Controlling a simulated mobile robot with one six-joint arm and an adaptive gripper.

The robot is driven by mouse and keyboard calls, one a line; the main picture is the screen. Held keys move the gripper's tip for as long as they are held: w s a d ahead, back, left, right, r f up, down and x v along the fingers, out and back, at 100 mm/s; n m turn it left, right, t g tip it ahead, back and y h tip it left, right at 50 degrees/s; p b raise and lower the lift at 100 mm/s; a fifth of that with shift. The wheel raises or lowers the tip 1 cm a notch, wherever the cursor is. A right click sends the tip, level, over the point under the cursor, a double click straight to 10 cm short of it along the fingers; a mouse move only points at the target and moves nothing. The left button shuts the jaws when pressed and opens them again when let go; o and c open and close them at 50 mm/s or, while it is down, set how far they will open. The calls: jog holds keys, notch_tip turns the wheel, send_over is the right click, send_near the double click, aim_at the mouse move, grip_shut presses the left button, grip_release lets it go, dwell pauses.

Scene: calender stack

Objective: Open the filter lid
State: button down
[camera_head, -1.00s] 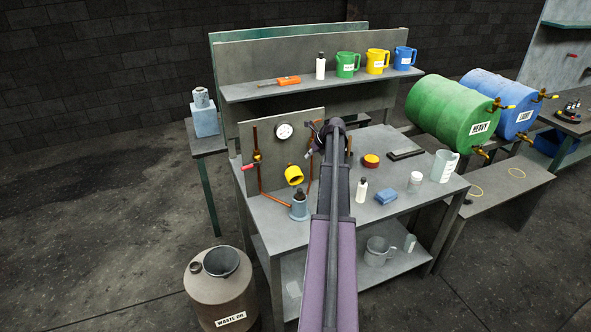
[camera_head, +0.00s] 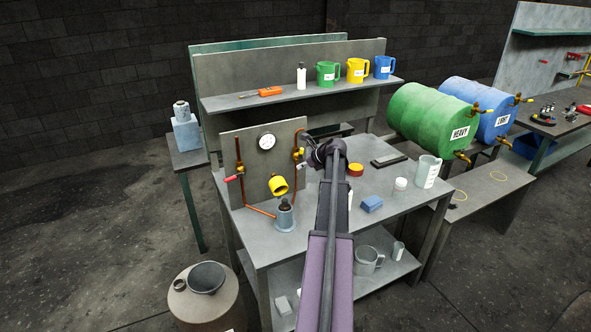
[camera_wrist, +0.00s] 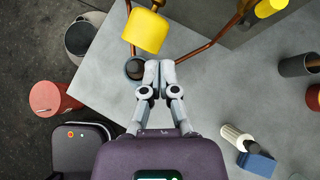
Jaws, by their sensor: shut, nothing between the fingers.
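An upright panel (camera_head: 268,145) on the bench carries a gauge (camera_head: 266,141), copper pipes and a tilted yellow cup-shaped part (camera_head: 278,186). Below it, a small blue-grey pot with a dark top (camera_head: 285,216) stands on the bench. I cannot tell which part is the filter lid. In the wrist view, my gripper (camera_wrist: 159,70) is shut and empty. Its fingertips appear just right of the pot's dark top (camera_wrist: 135,68) and below the yellow part (camera_wrist: 145,32). Contact cannot be told. In the head view, my arm hides most of the gripper.
A blue block (camera_head: 372,204), a white jar (camera_head: 400,184), a clear measuring jug (camera_head: 428,171) and a red-orange tin (camera_head: 356,170) stand on the bench's right. A waste drum (camera_head: 205,300) is at the front left. A shelf (camera_head: 290,96) with jugs is behind.

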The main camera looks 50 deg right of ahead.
jog(key=b, duration=0.6)
send_near(275, 175)
notch_tip(275, 175, down, 4)
jog(key=w, duration=0.3)
jog(key=shift+w+d+f+b, duration=0.1)
jog(key=shift+w+f+b, duration=0.05)
jog(key=shift+w+b, duration=0.25)
jog(key=shift+w+f, duration=0.1)
jog(key=shift+w, duration=0.65)
